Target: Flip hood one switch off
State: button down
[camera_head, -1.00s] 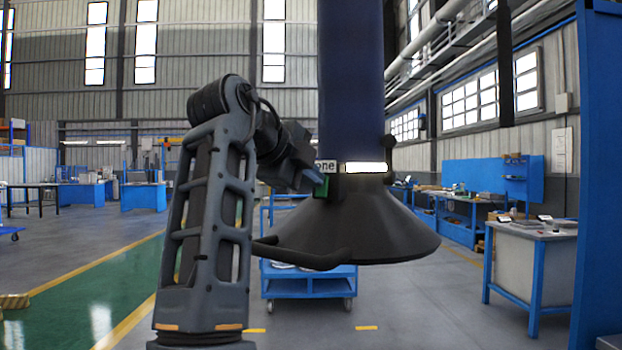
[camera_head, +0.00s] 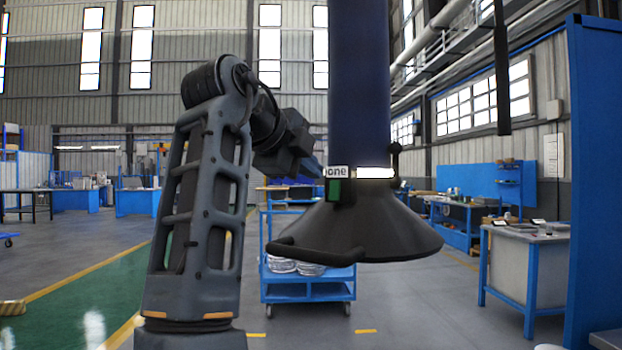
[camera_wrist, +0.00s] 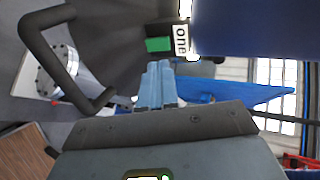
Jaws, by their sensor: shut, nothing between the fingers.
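Hood one is a dark conical hood (camera_head: 375,225) hanging under a dark blue duct (camera_head: 359,85). A white label (camera_head: 337,172) reading "one" sits on its collar, next to a glowing white strip (camera_head: 375,173). The green switch (camera_head: 335,190) is just below the label; it also shows in the wrist view (camera_wrist: 158,44). My gripper (camera_wrist: 158,66) has blue fingers, shut together and empty, pointing at the switch from just below it in the wrist view. In the head view it is left of the label and slightly above the switch. A small gap seems to show between fingertips and switch.
A curved black handle (camera_head: 315,256) juts from the hood's lower left side. A blue cart (camera_head: 308,287) stands on the floor behind the hood. A grey-topped bench (camera_head: 525,262) and a tall blue panel (camera_head: 597,180) are at right. The floor at left is open.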

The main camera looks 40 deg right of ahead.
aim_at(333, 195)
jog(key=r+v, duration=0.1)
jog(key=v, duration=0.6)
jog(key=shift+d+r, duration=0.15)
jog(key=shift+r, duration=0.1)
jog(key=shift+w+f, duration=0.1)
jog(key=shift+f, duration=0.05)
notch_tip(333, 195, down, 6)
jog(key=a+h+b, duration=0.2)
jog(key=b, duration=0.2)
jog(key=shift+f+t+h+b, duration=0.2)
jog(key=shift+t+h+b, duration=0.1)
jog(key=shift+t+h, duration=0.1)
jog(key=shift+d, duration=0.1)
jog(key=p+x, duration=0.1)
jog(key=x, duration=1.3)
jog(key=shift+f, duration=0.1)
